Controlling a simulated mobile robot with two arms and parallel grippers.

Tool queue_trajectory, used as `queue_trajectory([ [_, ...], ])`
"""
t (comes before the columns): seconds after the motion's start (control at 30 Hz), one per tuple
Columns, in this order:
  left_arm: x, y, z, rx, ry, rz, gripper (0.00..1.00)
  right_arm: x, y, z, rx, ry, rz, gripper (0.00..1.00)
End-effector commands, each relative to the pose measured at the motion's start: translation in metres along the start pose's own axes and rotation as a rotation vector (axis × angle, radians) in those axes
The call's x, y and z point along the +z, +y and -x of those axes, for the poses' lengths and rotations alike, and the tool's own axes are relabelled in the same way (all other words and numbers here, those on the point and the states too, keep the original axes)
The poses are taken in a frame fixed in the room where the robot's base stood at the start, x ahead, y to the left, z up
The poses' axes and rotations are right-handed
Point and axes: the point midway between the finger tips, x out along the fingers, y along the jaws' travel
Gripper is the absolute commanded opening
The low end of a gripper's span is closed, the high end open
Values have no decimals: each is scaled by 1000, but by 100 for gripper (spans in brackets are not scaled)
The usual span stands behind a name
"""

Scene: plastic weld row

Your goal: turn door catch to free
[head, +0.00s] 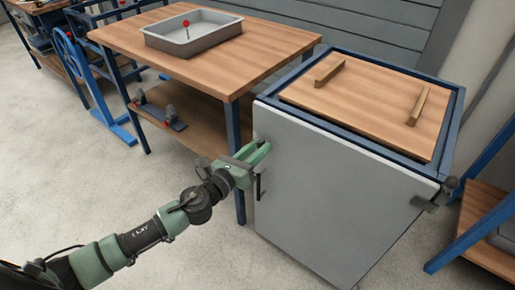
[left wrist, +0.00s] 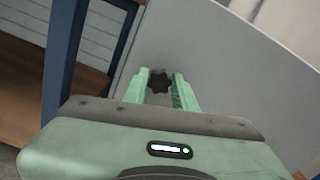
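The cabinet's grey door (head: 335,195) stands closed at the front. In the left wrist view a dark star-shaped knob (left wrist: 160,83), which looks like the door catch, sits on the grey door face (left wrist: 215,55). My left gripper (head: 262,153) is at the door's upper left edge and hides the knob in the head view. In the left wrist view my left gripper (left wrist: 162,84) has its green fingers apart, one on each side of the knob. I cannot tell whether they touch it. A black upright handle (head: 259,187) shows just below the gripper. My right gripper is out of view.
The cabinet top (head: 360,95) carries two wooden bars. A wooden table (head: 205,55) with a grey tray (head: 193,45) stands at the back left, its blue leg close to my left gripper. A grey bracket (head: 437,196) is at the door's upper right corner. The front floor is clear.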

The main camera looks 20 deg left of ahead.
Motion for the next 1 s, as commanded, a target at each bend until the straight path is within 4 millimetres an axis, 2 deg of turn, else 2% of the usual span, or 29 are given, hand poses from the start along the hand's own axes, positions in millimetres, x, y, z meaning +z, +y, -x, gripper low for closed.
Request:
queue_trajectory([
  [0.27, 0, 0, 0, 1, 0, 22, 0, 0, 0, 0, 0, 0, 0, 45],
  [0.47, 0, 0, 0, 1, 0, 108, 0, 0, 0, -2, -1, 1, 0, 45],
  [0.77, 1, 1, 0, 2, -1, 359, 0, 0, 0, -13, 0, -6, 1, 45],
  [1.0, 0, 2, 0, 2, -1, 588, 0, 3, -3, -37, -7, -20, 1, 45],
])
